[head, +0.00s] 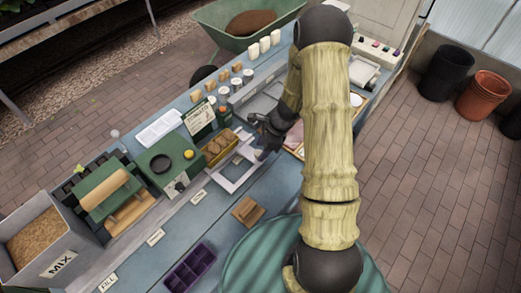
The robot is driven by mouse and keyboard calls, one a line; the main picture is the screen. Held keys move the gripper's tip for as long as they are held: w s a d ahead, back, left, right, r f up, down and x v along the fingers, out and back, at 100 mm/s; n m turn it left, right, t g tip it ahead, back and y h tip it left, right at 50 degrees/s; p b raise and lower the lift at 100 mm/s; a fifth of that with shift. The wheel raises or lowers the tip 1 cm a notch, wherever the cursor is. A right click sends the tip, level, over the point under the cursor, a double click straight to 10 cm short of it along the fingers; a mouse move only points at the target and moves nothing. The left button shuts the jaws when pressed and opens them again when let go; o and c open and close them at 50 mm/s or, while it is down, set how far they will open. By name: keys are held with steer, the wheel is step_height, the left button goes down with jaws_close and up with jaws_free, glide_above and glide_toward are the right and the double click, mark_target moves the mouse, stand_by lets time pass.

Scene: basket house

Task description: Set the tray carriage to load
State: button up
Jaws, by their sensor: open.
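A pale, open frame (232,184) that looks like the tray carriage lies on the blue-grey bench, left of my arm. Small white labels stand along the bench front: one reads FILL (109,283), and another label (156,237) and a third label (198,197) are too small to read surely. My gripper (261,150) is dark and open, just above the right end of the pale frame. I cannot tell whether it touches the frame. My arm hides part of the bench to its right.
A MIX bin (45,240), a green press with a wooden roller (105,190) and a green box (168,160) stand left. A wooden block (247,210) and purple cell tray (190,270) lie in front.

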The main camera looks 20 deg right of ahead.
steer(key=shift+x, duration=0.95)
jaws_close()
steer(key=w+d, duration=0.1)
steer(key=w+d+p, duration=0.1)
steer(key=d, duration=0.1)
steer(key=shift+w+d, duration=0.15)
steer(key=shift+w, duration=0.05)
steer(key=shift+w+d+r, duration=0.1)
steer(key=shift+w+d, duration=0.2)
jaws_free()
steer(key=shift+d, duration=0.25)
steer(key=shift+s+a, duration=0.15)
steer(key=shift+a, duration=0.25)
steer(key=shift+d+r, duration=0.2)
steer(key=shift+d, duration=0.05)
steer(key=b+v, duration=0.1)
steer(key=v, duration=1.5)
steer(key=shift+s+r+b, duration=0.15)
steer(key=shift+r+b, duration=0.15)
steer(key=shift+r, duration=0.15)
